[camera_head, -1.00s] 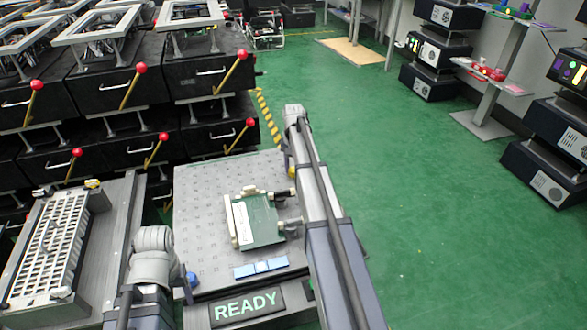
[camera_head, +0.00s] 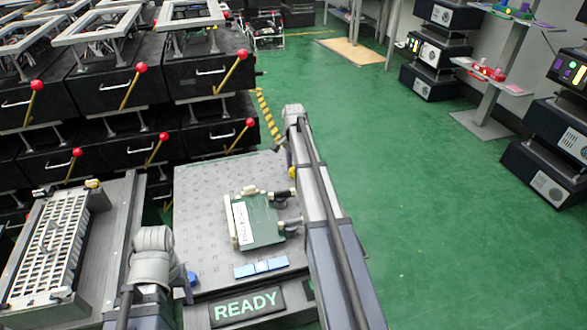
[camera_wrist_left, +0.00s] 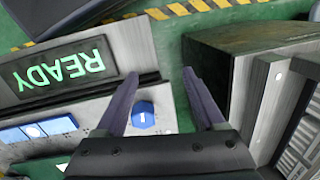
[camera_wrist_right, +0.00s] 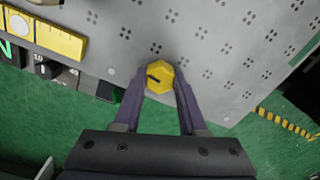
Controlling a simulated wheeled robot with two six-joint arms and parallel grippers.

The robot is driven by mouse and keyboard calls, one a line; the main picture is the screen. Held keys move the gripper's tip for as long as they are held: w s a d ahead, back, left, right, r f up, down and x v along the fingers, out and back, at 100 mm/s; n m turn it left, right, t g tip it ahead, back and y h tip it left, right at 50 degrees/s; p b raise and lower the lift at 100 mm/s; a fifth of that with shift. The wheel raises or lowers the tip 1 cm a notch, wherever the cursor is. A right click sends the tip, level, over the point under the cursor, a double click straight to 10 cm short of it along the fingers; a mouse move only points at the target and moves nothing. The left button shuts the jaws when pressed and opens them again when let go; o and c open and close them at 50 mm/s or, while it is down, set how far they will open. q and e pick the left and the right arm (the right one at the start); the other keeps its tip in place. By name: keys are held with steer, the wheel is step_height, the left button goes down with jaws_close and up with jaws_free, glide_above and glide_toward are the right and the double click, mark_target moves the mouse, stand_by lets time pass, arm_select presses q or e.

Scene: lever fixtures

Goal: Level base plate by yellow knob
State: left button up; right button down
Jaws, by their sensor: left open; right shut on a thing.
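The grey perforated base plate (camera_head: 205,185) lies in the lower middle of the head view. The yellow knob (camera_wrist_right: 160,77) sits at the plate's edge in the right wrist view. My right gripper (camera_wrist_right: 160,85) is shut on it, a finger on each side. In the head view only a sliver of the knob (camera_head: 291,171) shows beside my right arm. A yellow level bar (camera_wrist_right: 45,35) on the plate has a pale round spot toward its left end. My left gripper (camera_wrist_left: 160,90) is open and empty near a blue knob (camera_wrist_left: 143,116).
A green board (camera_head: 262,222) stands on the plate. A blue level bar (camera_head: 261,267) with a pale middle lies near the front edge, behind a READY sign (camera_head: 246,306). A white-grid fixture (camera_head: 50,245) stands left. Black drawers with red-balled levers stand behind. Green floor is clear at right.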

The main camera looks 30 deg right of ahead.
stand_by(0.5)
steer(key=shift+c, duration=2.3)
jaws_free()
arm_select(q)
steer(key=shift+r, duration=0.15)
arm_select(e)
steer(key=shift+r, duration=0.15)
step_height(320, 180, up, 8)
steer(key=p, duration=0.8)
arm_select(q)
step_height(320, 180, up, 8)
steer(key=shift+f, duration=0.25)
arm_select(e)
steer(key=shift+f, duration=0.2)
